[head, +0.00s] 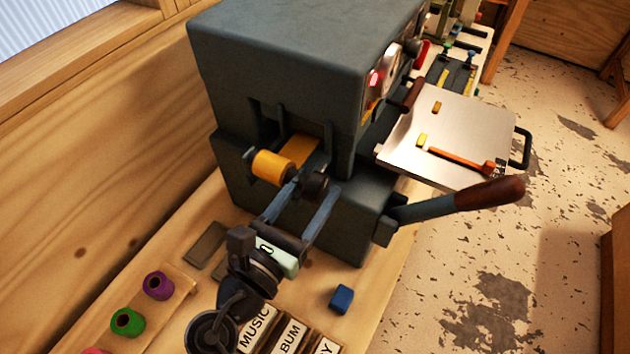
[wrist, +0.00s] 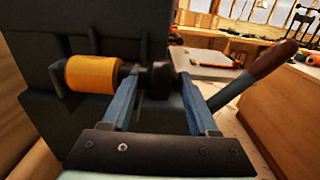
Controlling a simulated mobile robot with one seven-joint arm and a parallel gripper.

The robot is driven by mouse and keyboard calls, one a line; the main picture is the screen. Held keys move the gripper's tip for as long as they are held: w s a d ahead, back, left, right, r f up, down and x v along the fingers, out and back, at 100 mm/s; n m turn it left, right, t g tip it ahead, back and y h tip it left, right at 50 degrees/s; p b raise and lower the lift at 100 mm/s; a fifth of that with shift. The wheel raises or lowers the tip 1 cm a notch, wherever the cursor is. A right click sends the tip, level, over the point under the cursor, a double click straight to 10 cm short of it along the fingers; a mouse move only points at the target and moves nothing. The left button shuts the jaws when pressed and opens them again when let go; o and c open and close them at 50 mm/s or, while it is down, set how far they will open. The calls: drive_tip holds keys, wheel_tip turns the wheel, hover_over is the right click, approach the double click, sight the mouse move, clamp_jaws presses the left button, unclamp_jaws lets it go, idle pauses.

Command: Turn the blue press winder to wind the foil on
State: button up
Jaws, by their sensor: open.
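The blue-grey press (head: 285,65) stands on the bench with a gold foil roll (head: 273,167) on its near side. A strip of gold foil runs from the roll into the press. The dark round winder knob (head: 314,186) sits just right of the roll; it also shows in the wrist view (wrist: 156,80). My gripper (head: 316,190) is open, with its blue fingers reaching to either side of the knob. In the wrist view the knob lies between the fingertips. I cannot tell whether either finger touches it.
A lever with a brown handle (head: 490,194) sticks out right of the press. A metal plate (head: 460,125) with small orange pieces lies beyond it. A small blue block (head: 341,298), labelled wooden blocks (head: 290,338) and coloured spools (head: 127,321) are on the near bench. Open floor lies to the right.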

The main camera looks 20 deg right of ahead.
drive_tip(key=shift+w+d, duration=0.4)
drive_tip(key=shift+d, duration=0.1)
clamp_jaws()
